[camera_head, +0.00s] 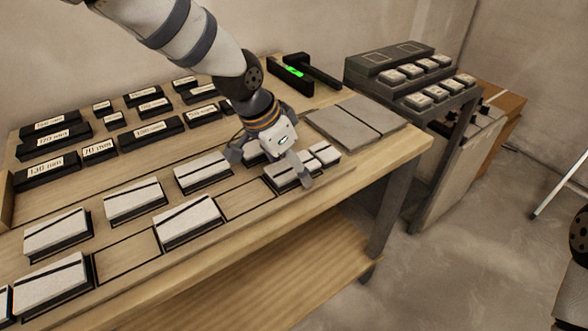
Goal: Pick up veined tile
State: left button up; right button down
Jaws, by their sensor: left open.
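Several white tiles with dark lines across them, veined in look, lie on dark blocks on the wooden bench. They include one at the middle (203,172), one in front of it (188,222), one further left (135,200) and one at the left (55,233). I cannot tell which one the task names. My left gripper (270,170) points down over the bench, fingers spread, with nothing seen held. Small pale tiles (325,153) lie at its right finger, and another pale tile behind it is partly hidden. My right gripper is not seen.
Black blocks with white labels (151,130) stand in rows at the back left. A green-lit black device (292,71) and grey plates (345,124) lie at the right end of the bench. A dark rack (428,93) with small white pieces stands beyond.

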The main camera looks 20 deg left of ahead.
pick_arm(q)
jog(key=shift+r, duration=0.25)
jog(key=shift+f, duration=0.25)
jog(key=c, duration=1.2)
jog(key=shift+s+f, duration=0.1)
jog(key=shift+s, duration=0.05)
jog(key=shift+c, duration=0.5)
